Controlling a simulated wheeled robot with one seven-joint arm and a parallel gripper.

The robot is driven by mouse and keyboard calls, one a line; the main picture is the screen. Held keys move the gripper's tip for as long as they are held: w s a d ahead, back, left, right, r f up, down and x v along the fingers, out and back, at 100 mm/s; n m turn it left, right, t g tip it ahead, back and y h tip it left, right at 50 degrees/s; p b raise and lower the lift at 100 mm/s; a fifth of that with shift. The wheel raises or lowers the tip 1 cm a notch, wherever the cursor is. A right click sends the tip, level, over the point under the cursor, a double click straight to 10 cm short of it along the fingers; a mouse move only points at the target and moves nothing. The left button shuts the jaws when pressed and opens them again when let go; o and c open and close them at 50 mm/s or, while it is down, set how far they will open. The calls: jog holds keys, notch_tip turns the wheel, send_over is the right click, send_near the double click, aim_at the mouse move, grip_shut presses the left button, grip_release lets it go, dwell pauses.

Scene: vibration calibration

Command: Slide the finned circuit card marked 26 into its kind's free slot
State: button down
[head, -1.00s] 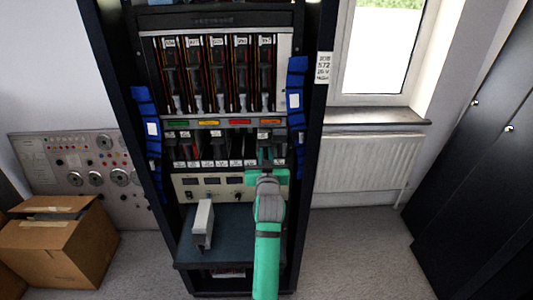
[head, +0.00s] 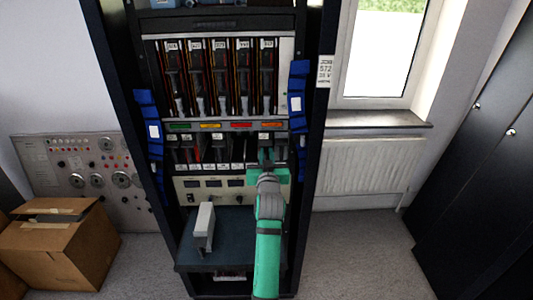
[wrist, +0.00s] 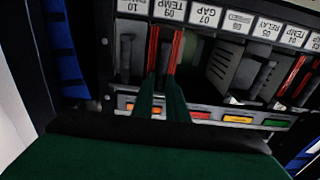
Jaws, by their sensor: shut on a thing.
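My gripper (head: 268,160) is at the right end of the lower card row in the rack, below the orange tag. In the wrist view its two green fingers (wrist: 163,100) are close together, shut on a card's dark front edge between two red-edged guides, near the labels marked 09 TEMP and 07. The held card's body is mostly hidden, and I cannot read 26 on it. A grey finned card (wrist: 238,68) stands beside the fingers in the row, right of them in the wrist view. The lower row (head: 215,150) also holds other dark cards.
An upper row of several labelled cards (head: 220,75) fills the rack above. A grey upright block (head: 203,226) stands on the dark shelf (head: 232,250) left of my arm. Blue strips (head: 298,100) hang on both rack sides. Cardboard box (head: 65,240) is at floor left.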

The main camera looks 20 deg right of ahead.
jog(key=shift+w+d+r, duration=0.1)
jog(key=shift+w+r, duration=0.05)
jog(key=shift+w, duration=0.4)
dwell(0.9)
jog(key=c, duration=1.7)
grip_release()
jog(key=shift+o, duration=0.2)
jog(key=shift+d, duration=0.1)
jog(key=shift+f, duration=0.45)
jog(key=shift+s+f, duration=0.1)
jog(key=shift+f, duration=0.1)
jog(key=shift+v, duration=2.4)
